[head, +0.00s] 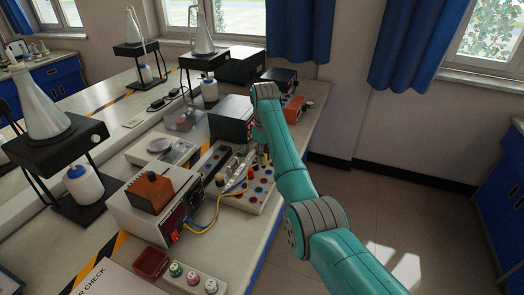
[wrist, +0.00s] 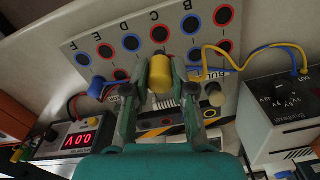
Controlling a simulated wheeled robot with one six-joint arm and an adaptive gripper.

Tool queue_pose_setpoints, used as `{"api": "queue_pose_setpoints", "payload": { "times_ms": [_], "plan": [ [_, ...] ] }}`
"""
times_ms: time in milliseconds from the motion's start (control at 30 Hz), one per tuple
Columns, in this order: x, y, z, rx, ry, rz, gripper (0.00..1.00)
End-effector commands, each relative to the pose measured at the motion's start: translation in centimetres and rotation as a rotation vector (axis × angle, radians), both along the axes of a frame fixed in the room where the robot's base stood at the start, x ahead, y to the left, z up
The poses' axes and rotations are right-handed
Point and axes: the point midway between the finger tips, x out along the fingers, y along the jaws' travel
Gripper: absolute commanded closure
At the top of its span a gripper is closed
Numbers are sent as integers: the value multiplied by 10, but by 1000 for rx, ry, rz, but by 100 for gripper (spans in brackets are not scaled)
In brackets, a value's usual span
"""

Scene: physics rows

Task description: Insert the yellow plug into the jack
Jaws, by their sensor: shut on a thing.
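The yellow plug (wrist: 161,73) is a short cylinder between the two fingers of my gripper (wrist: 160,82) in the wrist view. My gripper is shut on it. The pale jack board (wrist: 110,37) lies beyond, with rows of red- and blue-ringed jacks and the letters B, C, D, E upside down. A red-ringed jack (wrist: 160,34) shows just above the plug in the picture. The plug's front end is hidden, so I cannot tell whether it touches the board. The board (head: 262,207) also shows in the head view, partly behind my arm.
A yellow cable (wrist: 240,48) runs from the board to a power supply (wrist: 284,112). A blue plug (wrist: 97,86) and a beige plug (wrist: 215,95) stand close beside my fingers. The head view shows a crowded bench and open floor (head: 400,215) at right.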

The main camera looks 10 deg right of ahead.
Motion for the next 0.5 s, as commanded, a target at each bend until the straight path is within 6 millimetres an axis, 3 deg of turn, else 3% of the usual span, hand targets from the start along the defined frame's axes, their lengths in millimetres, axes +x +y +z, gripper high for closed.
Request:
{"api": "queue_pose_setpoints", "payload": {
  "times_ms": [500],
  "plan": [
    [0,0,-41,0,1,0,100]
  ]
}}
